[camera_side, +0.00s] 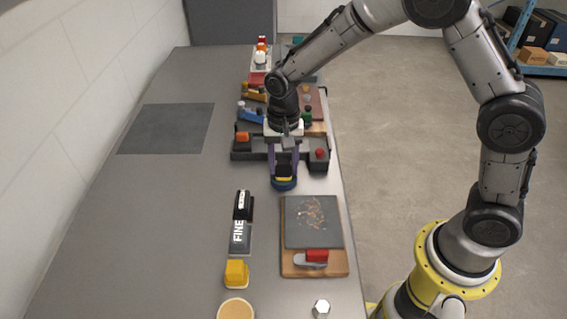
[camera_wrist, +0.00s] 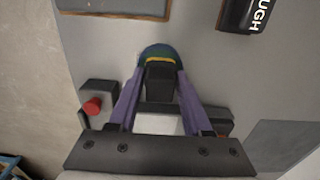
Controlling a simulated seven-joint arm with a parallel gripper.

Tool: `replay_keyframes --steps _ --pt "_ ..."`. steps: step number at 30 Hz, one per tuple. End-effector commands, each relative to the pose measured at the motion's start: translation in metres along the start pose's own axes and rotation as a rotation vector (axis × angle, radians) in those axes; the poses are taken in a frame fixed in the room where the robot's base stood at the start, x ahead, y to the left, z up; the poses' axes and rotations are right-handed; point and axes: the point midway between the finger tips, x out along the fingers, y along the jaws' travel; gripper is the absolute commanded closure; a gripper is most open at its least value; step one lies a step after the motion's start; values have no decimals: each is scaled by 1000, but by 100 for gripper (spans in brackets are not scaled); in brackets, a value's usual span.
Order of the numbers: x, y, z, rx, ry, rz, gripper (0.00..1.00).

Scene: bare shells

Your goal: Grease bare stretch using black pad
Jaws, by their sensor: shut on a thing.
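My gripper (camera_side: 284,165) has purple fingers shut on a black block, the black pad (camera_wrist: 160,80). A round blue, green and yellow thing (camera_side: 284,184) shows right at the pad's lower end; I cannot tell whether it is part of the pad or a separate thing under it. It also shows in the wrist view (camera_wrist: 158,50). A dark slab (camera_side: 305,235) with coppery scratched marks (camera_side: 312,211) lies on a wooden board (camera_side: 300,272), nearer the camera than my gripper. I cannot tell for sure that these marks are the bare stretch.
A red and grey tool (camera_side: 313,258) lies on the board's near end. Left of it are a block marked FINE (camera_side: 240,236), a black block (camera_side: 243,205) and a yellow block (camera_side: 236,272). The table's left is clear.

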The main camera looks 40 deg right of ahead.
Motion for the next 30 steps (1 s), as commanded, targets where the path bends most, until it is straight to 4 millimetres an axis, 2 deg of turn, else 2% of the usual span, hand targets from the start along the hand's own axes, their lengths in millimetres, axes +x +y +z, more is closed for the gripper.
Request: replay_keyframes --steps 17,30 --pt "2 0 0 0 -1 2 95" --pt "-30 0 0 0 1 -1 95"
